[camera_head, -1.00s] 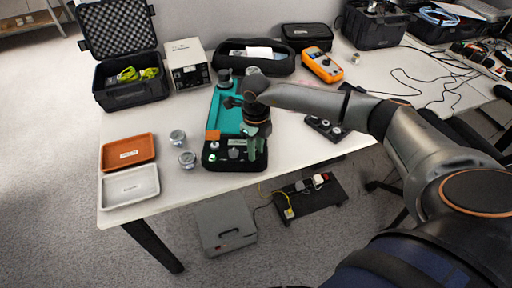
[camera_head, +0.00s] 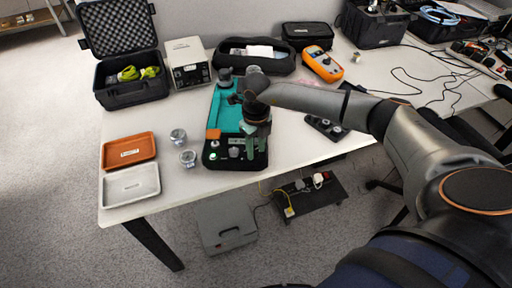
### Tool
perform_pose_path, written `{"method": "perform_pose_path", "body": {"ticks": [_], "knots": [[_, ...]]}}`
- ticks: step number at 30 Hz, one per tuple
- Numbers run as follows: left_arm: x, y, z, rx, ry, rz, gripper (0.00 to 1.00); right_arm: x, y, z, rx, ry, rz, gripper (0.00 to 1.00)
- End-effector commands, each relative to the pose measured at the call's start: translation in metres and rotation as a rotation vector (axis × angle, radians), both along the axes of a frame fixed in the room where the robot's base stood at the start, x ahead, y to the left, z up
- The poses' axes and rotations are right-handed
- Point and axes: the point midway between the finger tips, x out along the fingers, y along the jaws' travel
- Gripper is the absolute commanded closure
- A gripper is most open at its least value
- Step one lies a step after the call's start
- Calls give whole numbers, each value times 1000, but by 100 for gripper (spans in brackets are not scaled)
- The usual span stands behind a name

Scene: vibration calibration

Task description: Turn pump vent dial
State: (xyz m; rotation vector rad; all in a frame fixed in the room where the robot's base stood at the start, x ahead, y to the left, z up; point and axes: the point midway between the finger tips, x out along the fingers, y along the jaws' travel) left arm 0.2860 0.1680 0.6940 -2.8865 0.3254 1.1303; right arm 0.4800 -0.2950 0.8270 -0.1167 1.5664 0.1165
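The teal and black pump unit (camera_head: 226,117) lies on the white table, with small knobs on its black front panel. A pale knob (camera_head: 234,152) shows on that panel, left of my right gripper; I cannot tell which knob is the vent dial. My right gripper (camera_head: 257,156) points down over the right part of the front panel, its greenish fingers close to the surface. The fingers hide what is under them, and whether they touch or hold a knob is too small to tell. My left gripper is not in view.
Two small metal jars (camera_head: 178,136) stand left of the unit. An orange tray (camera_head: 128,150) and a white tray (camera_head: 131,185) lie at the table's left edge. An open black case (camera_head: 132,92), a beige meter box (camera_head: 187,66) and an orange multimeter (camera_head: 322,64) stand behind.

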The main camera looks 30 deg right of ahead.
Motion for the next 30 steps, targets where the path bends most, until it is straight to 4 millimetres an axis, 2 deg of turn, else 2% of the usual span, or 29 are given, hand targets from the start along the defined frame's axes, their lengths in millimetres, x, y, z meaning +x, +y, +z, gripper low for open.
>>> {"method": "perform_pose_path", "body": {"ticks": [1,5,13,16,20,30], "knots": [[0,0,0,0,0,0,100,0,0,0,0,0,0,54],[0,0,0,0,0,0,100,0,0,0,0,0,1,39],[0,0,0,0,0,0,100,0,0,1,0,1,2,39],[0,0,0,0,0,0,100,0,0,8,1,0,2,39],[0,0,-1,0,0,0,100,1,-1,29,0,-4,2,39],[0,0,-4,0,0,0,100,1,0,100,0,-3,2,39]]}}
